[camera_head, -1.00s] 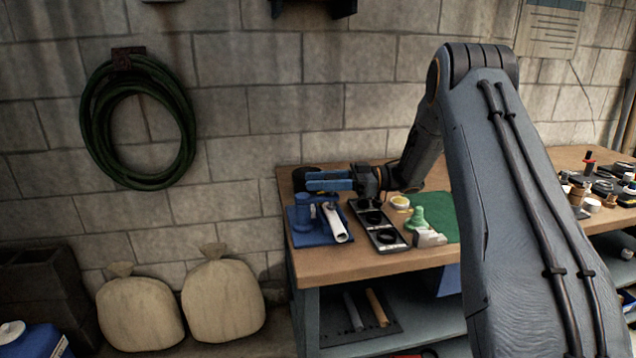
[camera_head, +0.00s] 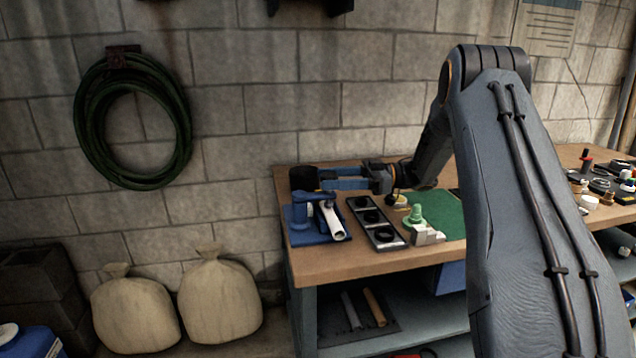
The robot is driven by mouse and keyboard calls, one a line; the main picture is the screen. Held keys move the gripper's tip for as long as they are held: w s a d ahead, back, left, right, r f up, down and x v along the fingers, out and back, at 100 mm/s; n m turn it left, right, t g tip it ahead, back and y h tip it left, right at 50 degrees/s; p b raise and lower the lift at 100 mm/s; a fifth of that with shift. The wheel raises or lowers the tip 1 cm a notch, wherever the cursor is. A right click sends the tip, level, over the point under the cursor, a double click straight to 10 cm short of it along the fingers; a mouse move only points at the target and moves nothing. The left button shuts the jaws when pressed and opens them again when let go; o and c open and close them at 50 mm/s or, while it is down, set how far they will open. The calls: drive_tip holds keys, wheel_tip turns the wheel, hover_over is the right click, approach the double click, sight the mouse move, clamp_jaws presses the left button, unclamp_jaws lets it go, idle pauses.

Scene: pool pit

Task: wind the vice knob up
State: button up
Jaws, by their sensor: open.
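The blue vice (camera_head: 300,214) stands on a blue base at the left end of the workbench. A white pipe (camera_head: 333,221) lies tilted in or against it; I cannot tell which. A dark rounded piece (camera_head: 303,177) shows just above and behind the vice. It may be the vice knob, but the view is too small to be sure. My gripper (camera_head: 322,178) points left with its blue fingers apart and empty. Its fingertips are close to the right of the dark piece, above the vice. I cannot tell whether they touch it.
A black tray with round recesses (camera_head: 386,237), a green bottle-like piece (camera_head: 415,214) and a grey block (camera_head: 427,236) stand right of the vice, by a green mat (camera_head: 448,212). Small items crowd the bench's right end. The wall is close behind.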

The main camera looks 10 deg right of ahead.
drive_tip(key=shift+s+d, duration=0.15)
drive_tip(key=shift+d, duration=1.45)
drive_tip(key=shift+r, duration=0.1)
